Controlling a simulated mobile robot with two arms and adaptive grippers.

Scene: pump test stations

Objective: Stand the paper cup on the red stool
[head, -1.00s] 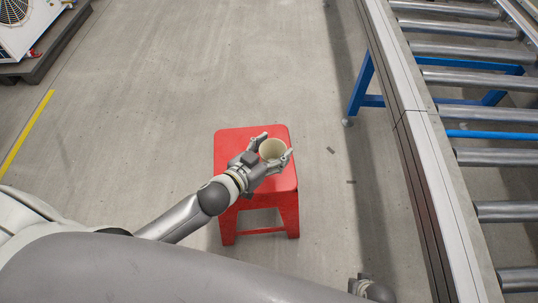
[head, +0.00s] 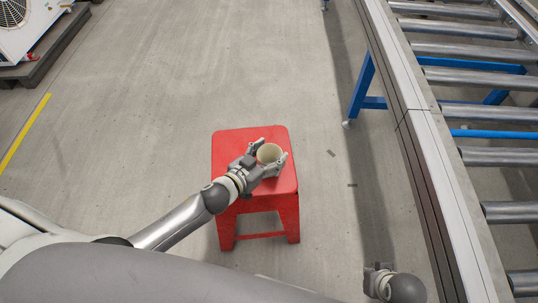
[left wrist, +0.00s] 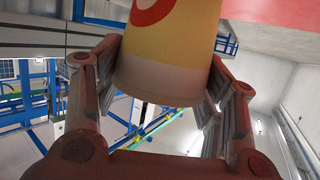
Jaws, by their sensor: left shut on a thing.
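The paper cup (head: 269,154) is pale inside, with its open mouth facing up in the head view. My left gripper (head: 270,162) is shut on it, one finger on each side. In the left wrist view the cup (left wrist: 168,75) shows a yellow and white wall with a red ring mark, between the fingers (left wrist: 160,100). The red stool (head: 228,150) stands upright on the floor, and the cup is over its seat. Whether the cup's base touches the seat is hidden. Part of my right arm's end (head: 378,283) shows at the lower right; its fingers are unclear.
A roller conveyor (head: 470,105) with a grey side rail and blue legs (head: 362,90) runs along the right. A machine (head: 28,25) on a dark pallet (head: 45,50) stands at the upper left. The floor around the stool is clear.

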